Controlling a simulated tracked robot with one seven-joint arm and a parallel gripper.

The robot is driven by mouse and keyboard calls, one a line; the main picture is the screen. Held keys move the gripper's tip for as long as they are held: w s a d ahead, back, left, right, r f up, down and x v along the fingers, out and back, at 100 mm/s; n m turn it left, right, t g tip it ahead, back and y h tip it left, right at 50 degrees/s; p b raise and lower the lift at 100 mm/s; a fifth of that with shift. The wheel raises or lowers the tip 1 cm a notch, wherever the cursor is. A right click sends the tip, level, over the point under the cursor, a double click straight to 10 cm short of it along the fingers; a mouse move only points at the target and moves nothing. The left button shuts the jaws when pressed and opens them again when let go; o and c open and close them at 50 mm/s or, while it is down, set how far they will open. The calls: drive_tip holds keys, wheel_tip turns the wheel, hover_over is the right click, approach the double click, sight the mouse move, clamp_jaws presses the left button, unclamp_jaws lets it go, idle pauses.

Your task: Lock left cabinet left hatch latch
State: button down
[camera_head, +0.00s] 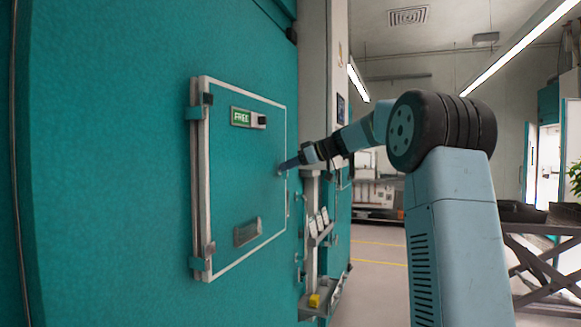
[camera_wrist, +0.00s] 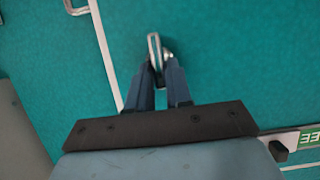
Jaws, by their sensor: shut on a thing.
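The hatch (camera_head: 222,190) is a teal square panel with a white rim on the teal cabinet wall (camera_head: 110,160). It appears to lie flat in the wall, with hinges on its left side. My gripper (camera_head: 284,166) reaches in from the right to the hatch's right edge. In the wrist view my gripper (camera_wrist: 163,72) has its fingers closed around a small metal latch (camera_wrist: 154,44), whose looped end sticks out past the fingertips. In the head view the latch is too small and covered to make out its position.
A green "FREE" sign (camera_head: 241,117) sits at the hatch top, and a recessed handle (camera_head: 247,232) near its bottom. A rack with small items (camera_head: 318,232) stands right of the hatch, below my arm. Open floor (camera_head: 372,270) lies beyond.

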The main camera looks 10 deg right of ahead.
drive_tip(key=shift+w+d+f+m+g+y, duration=0.2)
drive_tip(key=shift+w+f+m+g+y, duration=0.6)
drive_tip(key=shift+m, duration=1.45)
drive_tip(key=shift+s+d+r+m+g+y, duration=0.1)
drive_tip(key=shift+s+d+m+g+y, duration=0.25)
drive_tip(key=shift+m+y, duration=1.45)
drive_tip(key=shift+w+d+f+m+g+y, duration=0.1)
drive_tip(key=shift+w+f+m+g+y, duration=0.45)
drive_tip(key=shift+m, duration=2.1)
drive_tip(key=shift+s+r, duration=0.1)
drive_tip(key=shift+s, duration=0.05)
drive_tip(key=c, duration=1.1)
unclamp_jaws()
drive_tip(key=shift+g, duration=0.3)
drive_tip(key=shift+d, duration=0.1)
drive_tip(key=v, duration=1.3)
drive_tip(key=shift+s+d+f, duration=0.15)
drive_tip(key=shift+d+f, duration=0.1)
